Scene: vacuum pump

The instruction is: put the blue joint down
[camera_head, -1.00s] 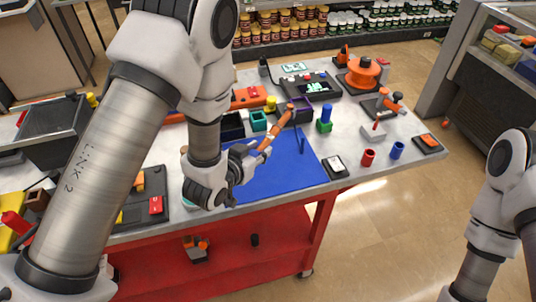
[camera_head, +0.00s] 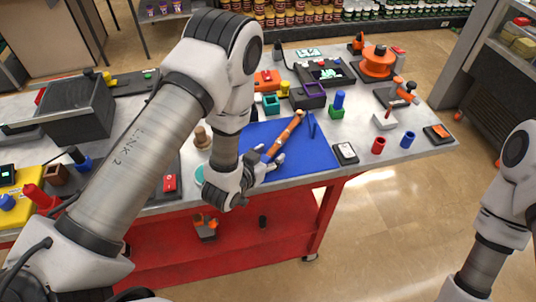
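Several blue parts show, and I cannot tell which is the blue joint. A short blue tube (camera_head: 408,139) stands at the table's right side, beside a red tube (camera_head: 378,145). A blue peg (camera_head: 339,98) stands upright in a green block (camera_head: 337,112). A thin blue piece (camera_head: 311,126) stands on the blue mat (camera_head: 310,155). My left gripper (camera_head: 276,164) is low over the mat's left part, by the lower end of an orange and wooden stick (camera_head: 286,135). Its fingers are small and partly hidden by the wrist, so their opening and any hold are unclear. My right gripper is out of view.
A purple-rimmed box (camera_head: 312,101) and a teal box (camera_head: 271,104) stand behind the mat. An orange round device (camera_head: 378,64) is at the back right. The mat's lower right is clear.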

